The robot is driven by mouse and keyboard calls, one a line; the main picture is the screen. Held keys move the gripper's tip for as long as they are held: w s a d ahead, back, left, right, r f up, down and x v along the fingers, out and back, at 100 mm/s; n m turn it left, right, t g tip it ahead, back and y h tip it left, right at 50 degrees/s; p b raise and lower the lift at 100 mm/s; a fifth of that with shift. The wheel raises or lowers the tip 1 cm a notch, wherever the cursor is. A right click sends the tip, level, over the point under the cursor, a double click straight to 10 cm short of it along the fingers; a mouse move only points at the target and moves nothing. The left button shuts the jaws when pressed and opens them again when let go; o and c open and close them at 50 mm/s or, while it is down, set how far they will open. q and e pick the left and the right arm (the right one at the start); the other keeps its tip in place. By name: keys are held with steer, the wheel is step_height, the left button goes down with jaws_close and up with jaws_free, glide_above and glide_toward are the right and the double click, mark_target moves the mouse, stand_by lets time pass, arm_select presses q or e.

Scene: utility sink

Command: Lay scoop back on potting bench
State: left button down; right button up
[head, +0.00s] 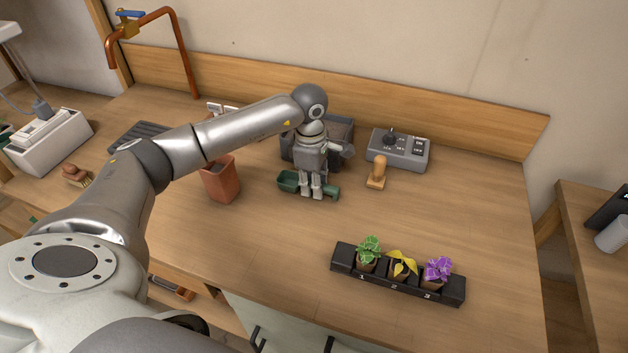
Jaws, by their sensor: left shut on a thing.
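A green scoop (290,181) is at the middle of the wooden potting bench (460,220). Its tray part shows left of my left gripper (312,196) and its handle end shows to the right. My left gripper points down and is shut on the scoop. The fingers hide the scoop's middle. The scoop is at or very close to the bench top; I cannot tell if it touches. My right gripper is not in view.
A terracotta pot (221,180) stands left of the scoop. A wooden dibber-like tool (377,172) and a grey control box (399,150) stand to the right. A dark bin (340,132) is behind the gripper. A black numbered rack (344,256) with three plants is in front.

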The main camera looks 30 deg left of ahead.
mark_target(312, 183)
arm_select(q)
steer(key=shift+f+b, duration=0.25)
steer(key=shift+b, duration=0.05)
steer(key=c, duration=1.3)
jaws_free()
steer(key=shift+r, duration=0.1)
steer(key=shift+r, duration=0.1)
steer(key=shift+r+p, duration=0.2)
steer(key=shift+p, duration=0.2)
step_height(312, 183, up, 12)
steer(key=b, duration=0.2)
steer(key=shift+a+b, duration=0.25)
steer(key=shift+b, duration=0.05)
